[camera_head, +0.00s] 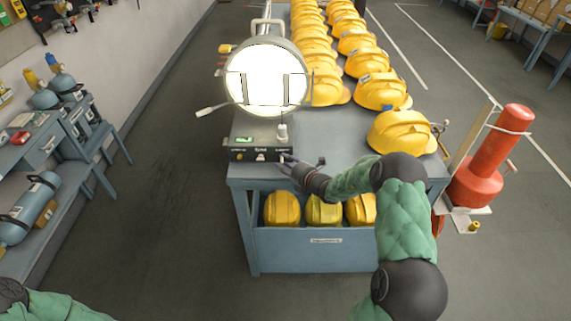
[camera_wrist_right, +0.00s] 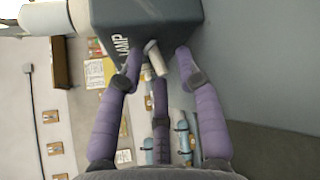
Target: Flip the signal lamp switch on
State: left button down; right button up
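The signal lamp (camera_head: 266,80) stands on the blue-grey table with its round face bright white. Its dark control box (camera_head: 258,152) sits below it at the table's near edge and carries small switches and a green indicator. My right gripper (camera_head: 290,165) is at the box's right end. In the right wrist view, its purple fingers (camera_wrist_right: 158,65) are spread apart around a pale toggle switch (camera_wrist_right: 155,58) that sticks out of the box, beside the lettering "LAMP". Whether a finger touches the switch is unclear. My left gripper is outside the views; only part of that arm shows at lower left.
Rows of yellow helmets (camera_head: 382,91) cover the table behind and right of the lamp. More helmets fill the bin (camera_head: 312,249) under it. A red cylinder (camera_head: 490,160) stands at the right. A bench with blue bottles (camera_head: 38,208) is at the left. Floor between is clear.

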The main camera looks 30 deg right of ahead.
grip_shut()
jog(key=shift+f+b, duration=0.4)
jog(key=shift+b, duration=0.35)
jog(key=shift+s+a+n+t+b, duration=0.1)
jog(key=shift+n+t+b, duration=0.3)
jog(key=shift+t+b, duration=0.25)
grip_release()
jog(key=shift+r, duration=0.1)
